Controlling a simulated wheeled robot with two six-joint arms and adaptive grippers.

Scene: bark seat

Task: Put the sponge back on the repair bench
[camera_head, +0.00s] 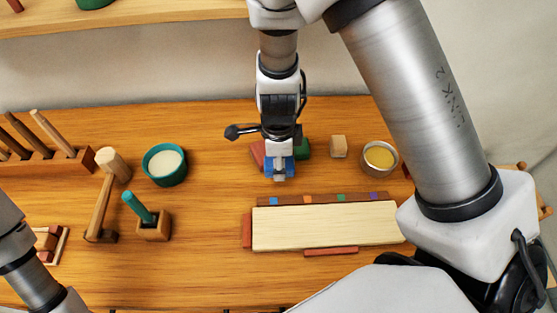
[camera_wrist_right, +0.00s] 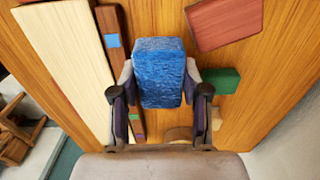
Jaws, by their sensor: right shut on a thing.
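The blue sponge (camera_head: 289,166) is in my right gripper (camera_head: 279,168), over the far middle part of the wooden repair bench (camera_head: 210,220). In the right wrist view the sponge (camera_wrist_right: 160,70) sits between the two fingers of the right gripper (camera_wrist_right: 160,82), which is shut on it. I cannot tell whether the sponge's underside touches the bench top. Part of my left arm shows at the lower left in the head view, but its gripper is out of view.
A red block (camera_wrist_right: 226,22) and a green block (camera_wrist_right: 216,80) lie near the sponge. A cream board (camera_head: 320,227) lies in front. A wooden cube (camera_head: 338,146) and a yellow-filled bowl (camera_head: 380,157) stand right; a teal bowl (camera_head: 164,165) and mallet (camera_head: 103,200) stand left.

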